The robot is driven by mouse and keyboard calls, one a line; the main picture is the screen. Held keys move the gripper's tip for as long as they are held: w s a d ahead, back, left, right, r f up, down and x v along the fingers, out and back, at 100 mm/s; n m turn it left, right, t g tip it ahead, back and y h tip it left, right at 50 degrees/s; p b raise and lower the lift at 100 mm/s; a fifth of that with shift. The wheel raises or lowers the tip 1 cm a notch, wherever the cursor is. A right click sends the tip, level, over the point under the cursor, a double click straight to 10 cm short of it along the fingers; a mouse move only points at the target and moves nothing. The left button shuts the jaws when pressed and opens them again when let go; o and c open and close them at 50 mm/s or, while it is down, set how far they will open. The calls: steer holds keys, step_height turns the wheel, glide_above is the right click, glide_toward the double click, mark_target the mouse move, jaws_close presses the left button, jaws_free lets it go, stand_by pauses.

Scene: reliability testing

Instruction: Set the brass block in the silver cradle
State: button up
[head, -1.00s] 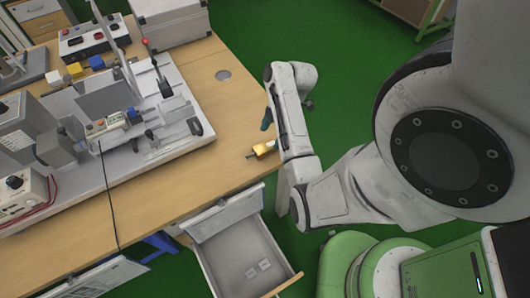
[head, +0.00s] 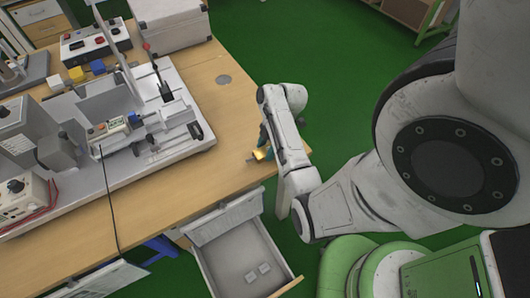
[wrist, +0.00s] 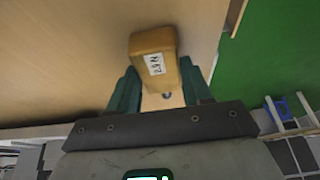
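The brass block (head: 260,154) lies near the right edge of the wooden table. In the wrist view the yellow-brown block (wrist: 152,43) carries a white label and has a small grey stub at its near end. My gripper (wrist: 158,80) is open, with one teal finger on each side of the block's near part; the right finger looks very close to it. In the head view my gripper (head: 265,140) is at the block, partly hidden by my arm. A silver fixture (head: 172,136) on the grey plate may be the cradle; I cannot tell for sure.
The grey base plate (head: 105,185) with test equipment fills the table's left side. A lever with a red knob (head: 147,47) stands up from it. An open drawer (head: 240,255) juts out below the table's front. Bare wooden table (head: 215,110) lies between the plate and the block.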

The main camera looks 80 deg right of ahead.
jaws_close()
steer(key=shift+r, duration=0.2)
stand_by(0.3)
steer(key=shift+d+r, duration=0.1)
steer(key=shift+r, duration=0.55)
steer(key=s+a+r+p, duration=0.6)
steer(key=s+r+p, duration=0.1)
steer(key=s+r, duration=0.4)
steer(key=shift+s+a+r, duration=0.2)
steer(key=shift+s+a, duration=0.2)
steer(key=shift+s, duration=0.2)
